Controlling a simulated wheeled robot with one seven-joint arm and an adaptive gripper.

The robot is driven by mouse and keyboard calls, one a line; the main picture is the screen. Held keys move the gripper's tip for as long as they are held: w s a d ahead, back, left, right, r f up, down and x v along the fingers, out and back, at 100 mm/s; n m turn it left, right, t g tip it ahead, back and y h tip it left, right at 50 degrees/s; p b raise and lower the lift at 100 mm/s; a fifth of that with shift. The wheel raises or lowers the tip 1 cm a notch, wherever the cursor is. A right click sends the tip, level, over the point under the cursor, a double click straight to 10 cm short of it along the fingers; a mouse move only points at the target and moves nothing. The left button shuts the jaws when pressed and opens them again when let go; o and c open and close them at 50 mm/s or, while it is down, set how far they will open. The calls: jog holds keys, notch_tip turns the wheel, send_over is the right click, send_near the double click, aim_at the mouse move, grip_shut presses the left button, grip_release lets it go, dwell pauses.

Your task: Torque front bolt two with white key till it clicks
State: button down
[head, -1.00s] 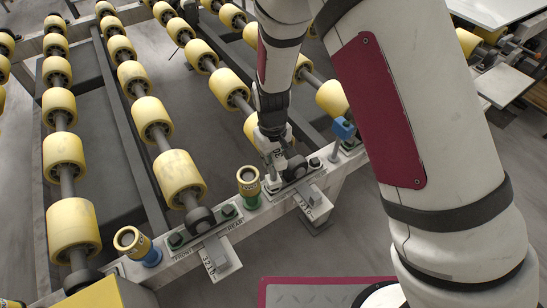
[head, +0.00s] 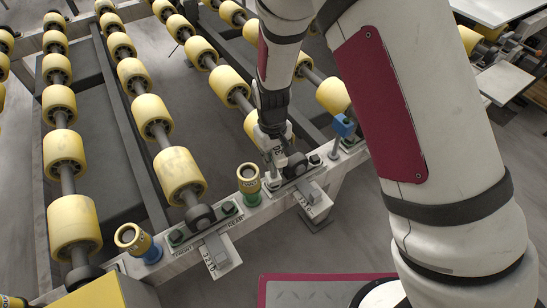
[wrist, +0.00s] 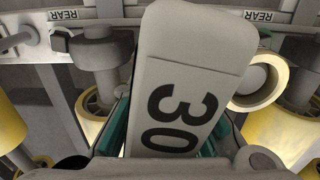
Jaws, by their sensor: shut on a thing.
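The white key (wrist: 190,60), marked 30, fills the middle of the wrist view, between the green-edged fingers of my gripper (wrist: 165,140). In the head view my gripper (head: 276,152) is shut on it, low over the right bearing block (head: 295,165) on the front rail. The key's lower end and the bolt beneath it are too small or hidden, so I cannot tell whether they touch. The left bearing block (head: 202,217) carries a dark-green bolt at its FRONT label (head: 176,237) and another at its REAR label (head: 229,208).
A blue-topped tool (head: 344,126) stands right of my gripper. Number plates (head: 220,256) jut from the rail. Yellow rollers (head: 180,175) fill the frame behind.

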jog(key=shift+f+b, duration=0.4)
jog(key=shift+f, duration=0.4)
dwell(0.5)
jog(key=m+p, duration=0.1)
jog(key=m, duration=0.1)
jog(key=shift+m, duration=0.3)
jog(key=m+p, duration=0.1)
jog(key=m, duration=0.3)
jog(key=shift+r, duration=0.1)
jog(key=m+p, duration=0.1)
jog(key=m, duration=0.3)
jog(key=shift+m, duration=0.3)
jog(key=m+p, duration=0.1)
jog(key=m, duration=0.2)
jog(key=shift+m, duration=0.3)
jog(key=shift+r+p, duration=0.95)
jog(key=shift+r, duration=0.75)
jog(key=shift+r, duration=0.1)
